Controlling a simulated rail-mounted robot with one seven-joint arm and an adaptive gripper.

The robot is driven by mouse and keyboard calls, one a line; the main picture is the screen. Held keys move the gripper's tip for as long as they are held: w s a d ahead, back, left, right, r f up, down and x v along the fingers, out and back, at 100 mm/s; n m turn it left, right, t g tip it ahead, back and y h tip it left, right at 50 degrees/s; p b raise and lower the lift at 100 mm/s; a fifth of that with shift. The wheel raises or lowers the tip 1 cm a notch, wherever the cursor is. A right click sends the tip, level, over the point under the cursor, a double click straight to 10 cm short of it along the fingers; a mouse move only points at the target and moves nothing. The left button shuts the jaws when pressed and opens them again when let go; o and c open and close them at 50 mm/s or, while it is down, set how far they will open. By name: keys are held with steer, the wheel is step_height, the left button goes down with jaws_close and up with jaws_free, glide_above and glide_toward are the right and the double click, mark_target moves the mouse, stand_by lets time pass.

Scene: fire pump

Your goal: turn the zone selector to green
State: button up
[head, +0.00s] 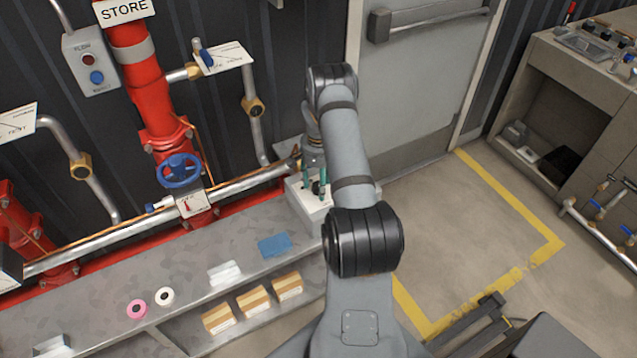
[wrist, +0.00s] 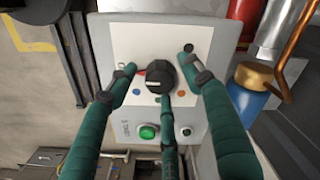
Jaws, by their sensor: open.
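The zone selector is a black round knob (wrist: 161,75) on a pale panel (wrist: 118,30) in the wrist view. A small red mark shows at the knob's left side; I cannot tell whether it is a pointer or a dot. A blue dot (wrist: 136,91) lies below left and an orange dot (wrist: 192,93) below right. The colour of a dot under the knob is unclear, partly behind a finger. My gripper (wrist: 163,82) is open, its teal fingers spread around the knob, apparently without gripping it. In the head view my gripper (head: 316,180) is over the white control box (head: 308,206).
A green push button (wrist: 147,131) and a small black control (wrist: 186,131) sit below the knob. Red pipework with a blue handwheel (head: 179,171) stands left of the box. A blue cloth (head: 274,245) and several cartons lie nearby. A door (head: 420,80) is behind.

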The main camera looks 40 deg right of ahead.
steer(key=c, duration=1.2)
steer(key=shift+o, duration=0.2)
